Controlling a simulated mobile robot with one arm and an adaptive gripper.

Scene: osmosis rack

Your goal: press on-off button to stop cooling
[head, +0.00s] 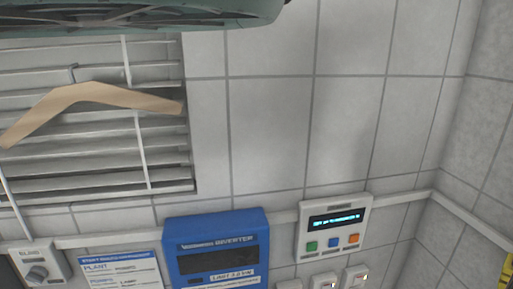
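A white control panel (333,225) with a lit blue-green display (335,218) is on the tiled wall at the lower right. Below its display are a green button (311,246), a blue button (333,242) and an orange button (353,239). The display text is too small to read, and I cannot tell which button is the on-off one for cooling. My gripper is not in view.
A blue inverter box (217,238) is left of the panel. White switches (323,281) sit below the panel. Further left are a notice (120,272), a knob unit (38,268), a window blind (150,150) and a wooden hanger (95,97). A grey-green rounded object (140,14) crosses the top.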

